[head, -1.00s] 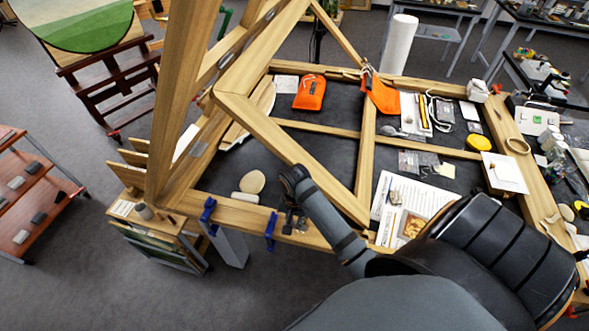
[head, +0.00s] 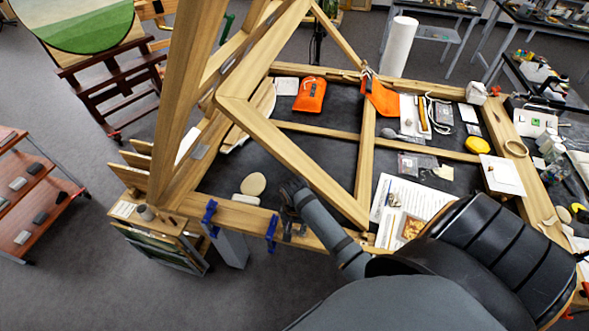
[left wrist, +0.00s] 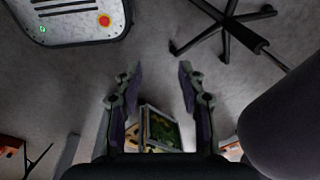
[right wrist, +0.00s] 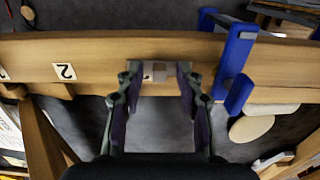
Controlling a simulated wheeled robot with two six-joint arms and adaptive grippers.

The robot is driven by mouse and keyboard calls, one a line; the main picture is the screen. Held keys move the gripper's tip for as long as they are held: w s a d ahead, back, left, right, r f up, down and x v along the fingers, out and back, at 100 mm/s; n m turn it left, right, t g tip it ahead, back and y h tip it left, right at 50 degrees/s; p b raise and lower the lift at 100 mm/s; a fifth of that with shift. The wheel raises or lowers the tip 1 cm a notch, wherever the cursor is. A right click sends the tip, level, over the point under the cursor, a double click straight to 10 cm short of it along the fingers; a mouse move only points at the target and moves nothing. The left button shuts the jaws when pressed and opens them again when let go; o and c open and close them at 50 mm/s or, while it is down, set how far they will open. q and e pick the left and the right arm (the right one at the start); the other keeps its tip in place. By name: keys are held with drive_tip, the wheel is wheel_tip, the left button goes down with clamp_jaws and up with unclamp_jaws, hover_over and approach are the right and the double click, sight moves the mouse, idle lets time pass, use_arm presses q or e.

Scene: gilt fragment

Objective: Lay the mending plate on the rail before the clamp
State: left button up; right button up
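The front wooden rail (head: 240,213) carries two blue clamps; the nearer clamp (head: 271,229) also shows in the right wrist view (right wrist: 236,60). My right gripper (head: 291,230) is over the rail, just right of that clamp in the head view. In the right wrist view its fingers (right wrist: 160,75) are spread. Between their tips is a small pale, greyish piece (right wrist: 164,71), apparently the mending plate; I cannot tell whether it touches the rail. My left gripper (left wrist: 158,80) is open and empty above the floor, outside the head view.
The second blue clamp (head: 209,212) stands farther left on the rail. Two pale pads (head: 253,184) lie behind the rail. A diagonal wooden frame (head: 290,155) rises over the table close to my right arm. A label "2" (right wrist: 64,72) marks the rail.

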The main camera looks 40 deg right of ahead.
sight(294, 230)
drive_tip(key=shift+r, duration=0.1)
wheel_tip(294, 230, up, 12)
drive_tip(key=shift+b, duration=0.3)
idle(0.4)
